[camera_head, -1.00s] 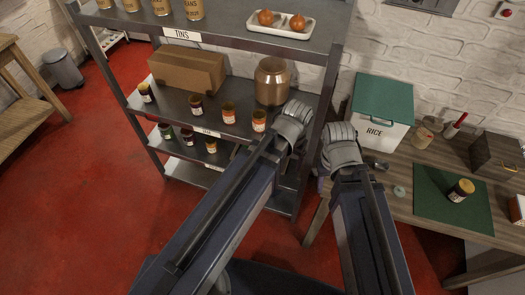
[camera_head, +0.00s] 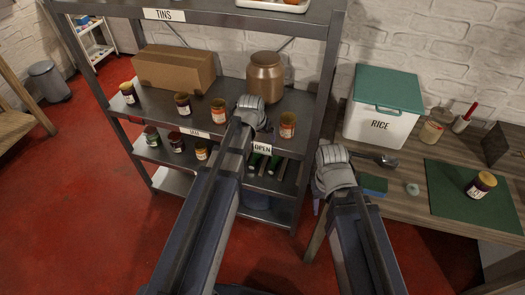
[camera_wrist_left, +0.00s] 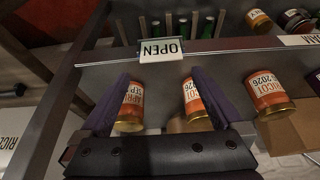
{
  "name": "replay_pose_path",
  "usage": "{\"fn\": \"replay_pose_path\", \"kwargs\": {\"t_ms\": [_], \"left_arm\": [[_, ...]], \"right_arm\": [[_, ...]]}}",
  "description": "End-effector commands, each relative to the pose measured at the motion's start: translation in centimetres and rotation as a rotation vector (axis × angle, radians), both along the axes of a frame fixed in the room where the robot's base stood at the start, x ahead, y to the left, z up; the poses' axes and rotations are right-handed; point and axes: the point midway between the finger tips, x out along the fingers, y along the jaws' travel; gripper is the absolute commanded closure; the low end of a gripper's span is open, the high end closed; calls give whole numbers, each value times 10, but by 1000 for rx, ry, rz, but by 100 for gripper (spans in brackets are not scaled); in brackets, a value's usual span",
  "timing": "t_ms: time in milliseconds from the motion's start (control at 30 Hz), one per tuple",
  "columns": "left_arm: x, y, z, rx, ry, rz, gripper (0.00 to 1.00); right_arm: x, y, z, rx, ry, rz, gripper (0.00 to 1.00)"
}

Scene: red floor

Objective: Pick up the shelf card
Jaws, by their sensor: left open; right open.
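A small white card reading OPEN (camera_head: 262,148) is on the front edge of the middle shelf (camera_head: 160,104), in the head view. In the left wrist view the OPEN card (camera_wrist_left: 161,50) appears upside down, beyond the fingertips. My left gripper (camera_head: 250,108) is at the middle shelf, above and left of this card; its fingers are hidden in the head view. In the left wrist view my left gripper (camera_wrist_left: 160,98) is open, its fingers spread, the card apart from them. My right gripper (camera_head: 332,165) is near the table's left end, its fingers hard to see.
Orange-labelled jars (camera_wrist_left: 268,95) stand close around the left fingers. Other shelf cards read TINS (camera_head: 164,15) and apparently JAM (camera_head: 194,132). A cardboard box (camera_head: 173,70) and bronze pot (camera_head: 265,78) stand behind. A rice bin (camera_head: 380,125) and dark jar (camera_head: 480,185) are on the table.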

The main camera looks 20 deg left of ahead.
Motion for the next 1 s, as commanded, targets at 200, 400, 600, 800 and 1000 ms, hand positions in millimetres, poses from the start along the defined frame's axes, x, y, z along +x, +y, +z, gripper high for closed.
{"fn": "replay_pose_path", "kwargs": {"t_ms": [200, 400, 600, 800, 1000], "left_arm": [[5, 0, -13, 0, 1, 0, 0], [8, 0, -21, 0, 1, 0, 0], [17, 1, -44, 0, 1, 0, 0], [25, 1, -62, 0, 1, 0, 0], [25, 1, -60, 0, 1, 0, 0]], "right_arm": [[0, 0, -13, 0, 0, 0, 50], [0, 0, -21, 0, 0, 0, 50], [0, 0, -44, 0, 0, 0, 50], [0, 0, -61, 0, 0, 1, 50], [0, 0, -60, 0, 0, 1, 50]]}}
